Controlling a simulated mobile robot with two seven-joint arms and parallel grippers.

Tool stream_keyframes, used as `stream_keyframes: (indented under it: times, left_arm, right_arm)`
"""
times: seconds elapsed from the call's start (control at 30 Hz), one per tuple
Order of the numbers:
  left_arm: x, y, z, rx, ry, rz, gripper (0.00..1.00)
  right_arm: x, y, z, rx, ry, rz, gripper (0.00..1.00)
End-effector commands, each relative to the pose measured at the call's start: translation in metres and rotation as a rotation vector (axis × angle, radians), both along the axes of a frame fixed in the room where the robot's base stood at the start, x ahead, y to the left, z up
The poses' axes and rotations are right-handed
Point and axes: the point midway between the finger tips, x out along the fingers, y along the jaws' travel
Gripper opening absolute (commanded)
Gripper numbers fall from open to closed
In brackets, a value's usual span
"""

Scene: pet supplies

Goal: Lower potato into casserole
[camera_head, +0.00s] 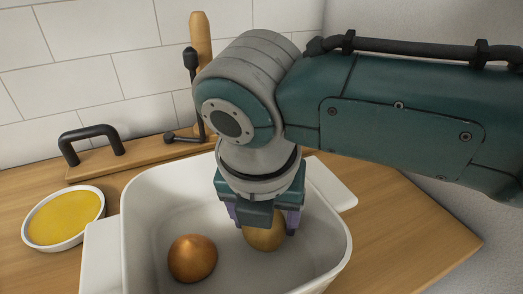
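The white casserole (138,225) stands on the wooden counter at the bottom middle, with a flat handle on each side. My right gripper (264,222) comes in from the right and points down into the casserole. Its purple-padded fingers are shut on the yellow-brown potato (263,239), one on each side. The potato is inside the casserole's rim; whether it touches the floor of the dish I cannot tell. The gripper hides the potato's upper part. My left gripper is not in view.
A round copper-brown onion-like item (192,258) lies in the casserole, left of the potato. A dish with yellow contents (66,217) stands at the left. A wooden board with a black handle (90,140) is behind, near the tiled wall. The counter at the right is clear.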

Motion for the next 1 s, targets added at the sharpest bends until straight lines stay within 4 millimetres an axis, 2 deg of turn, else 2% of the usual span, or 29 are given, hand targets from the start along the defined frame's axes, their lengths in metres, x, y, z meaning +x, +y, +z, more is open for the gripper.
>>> stream_keyframes:
  times: [1.0]
  left_arm:
    - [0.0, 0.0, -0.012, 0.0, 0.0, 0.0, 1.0]
  right_arm:
    - [0.0, 0.0, -0.016, 0.001, 0.0, 0.0, 0.05]
